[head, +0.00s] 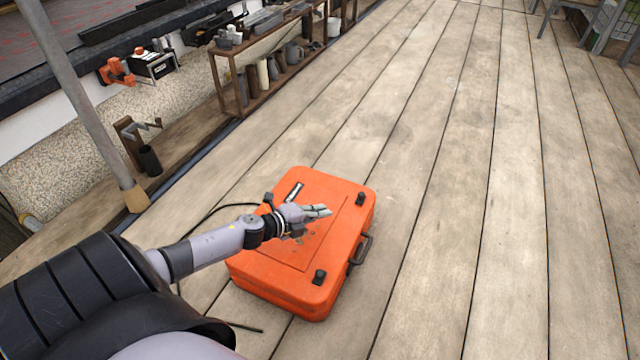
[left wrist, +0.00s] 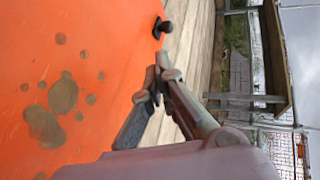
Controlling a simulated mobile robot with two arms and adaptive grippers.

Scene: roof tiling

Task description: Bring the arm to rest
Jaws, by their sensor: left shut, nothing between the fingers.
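My left arm reaches in from the lower left of the head view. Its gripper (head: 320,211) is over the orange case (head: 275,278), which lies flat on the plank floor. In the left wrist view my left gripper (left wrist: 160,78) is shut with nothing between its fingers. The case's orange surface (left wrist: 90,120) with dark stains fills the left of that view, close beside the fingers. I cannot tell whether the fingers touch the case. My right gripper is in neither view.
A wooden rack (head: 238,88) with several pots and cylinders stands along the wall at the upper left. A grey pole (head: 88,100) rises at the left. A dark cable (head: 205,215) runs beside the case. The plank floor (head: 470,200) to the right is clear.

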